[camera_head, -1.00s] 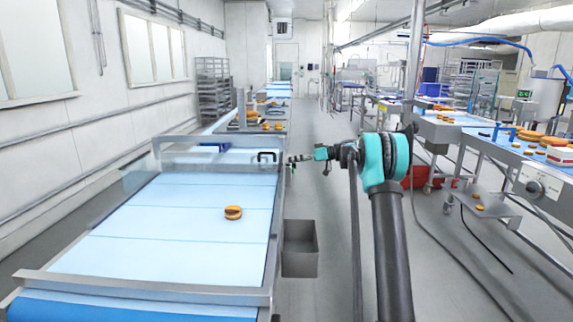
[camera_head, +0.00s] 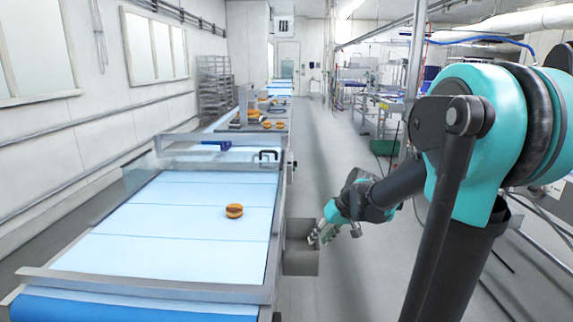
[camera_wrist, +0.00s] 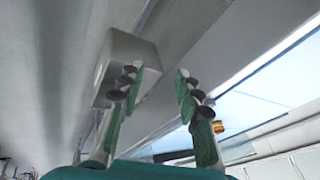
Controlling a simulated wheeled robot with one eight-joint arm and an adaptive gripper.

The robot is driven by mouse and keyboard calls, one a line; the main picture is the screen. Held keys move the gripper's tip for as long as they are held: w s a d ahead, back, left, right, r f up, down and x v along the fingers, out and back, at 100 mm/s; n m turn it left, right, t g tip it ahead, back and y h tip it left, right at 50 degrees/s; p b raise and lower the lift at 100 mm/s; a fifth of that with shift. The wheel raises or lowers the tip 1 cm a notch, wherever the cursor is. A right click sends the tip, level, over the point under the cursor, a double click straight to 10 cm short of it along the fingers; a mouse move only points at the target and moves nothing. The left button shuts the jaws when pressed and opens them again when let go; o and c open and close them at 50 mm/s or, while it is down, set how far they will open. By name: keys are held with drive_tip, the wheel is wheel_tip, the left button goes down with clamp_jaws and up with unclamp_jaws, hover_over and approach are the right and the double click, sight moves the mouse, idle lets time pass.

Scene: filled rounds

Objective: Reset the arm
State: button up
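My gripper (camera_head: 322,236) is above and at the right side of a grey bin beside the conveyor in the head view. In the wrist view my gripper (camera_wrist: 158,88) has its two green-padded fingers apart, with nothing between them. My teal and black arm fills the right of the head view, bent at the elbow. A filled round (camera_head: 234,210) lies on the blue conveyor belt (camera_head: 150,240), well left of my gripper. It also shows small at the right in the wrist view (camera_wrist: 218,126).
The open grey bin (camera_head: 300,262) stands on the floor against the conveyor's right side. More rounds (camera_head: 267,124) lie on the far belt. A metal bar with a black handle (camera_head: 266,155) crosses the conveyor.

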drive_tip(key=s+d+f+m+h, duration=0.1)
drive_tip(key=s+d+f, duration=0.1)
drive_tip(key=s, duration=0.4)
drive_tip(key=s+d+f+m+h, duration=0.1)
drive_tip(key=s+d+f+h, duration=0.1)
drive_tip(key=s, duration=0.4)
drive_tip(key=s+d+f+m+t+h, duration=0.1)
drive_tip(key=s+d+f, duration=0.3)
drive_tip(key=s+f, duration=0.1)
drive_tip(key=shift+s+h, duration=0.3)
drive_tip(key=shift+s, duration=0.15)
